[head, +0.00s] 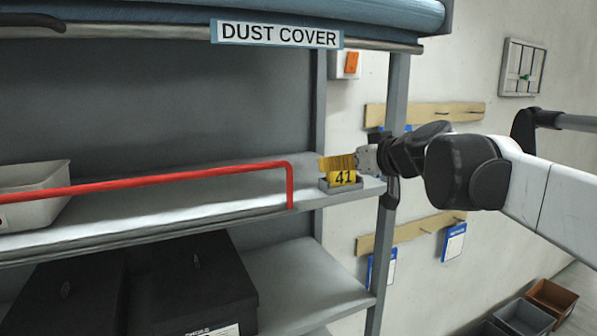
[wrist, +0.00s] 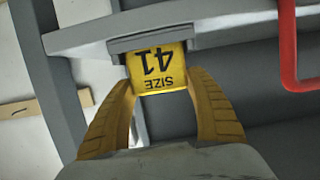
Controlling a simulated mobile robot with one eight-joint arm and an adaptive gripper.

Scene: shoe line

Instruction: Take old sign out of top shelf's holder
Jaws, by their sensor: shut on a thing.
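The old sign (head: 343,178) is a small yellow card marked 41. It stands in a grey holder (head: 326,187) at the right end of the top shelf. In the wrist view the sign (wrist: 157,70) appears upside down and reads SIZE 41, its lower edge at the holder (wrist: 122,46). My gripper (head: 340,162) reaches in from the right with its yellow fingers at the sign. In the wrist view my gripper (wrist: 160,78) is shut on the sign, one finger at each side edge. The part inside the holder is hidden.
A red rail (head: 180,175) runs along the shelf and ends left of the holder. A shelf post (head: 391,150) stands close on the right. A white bin (head: 30,208) sits at the shelf's left.

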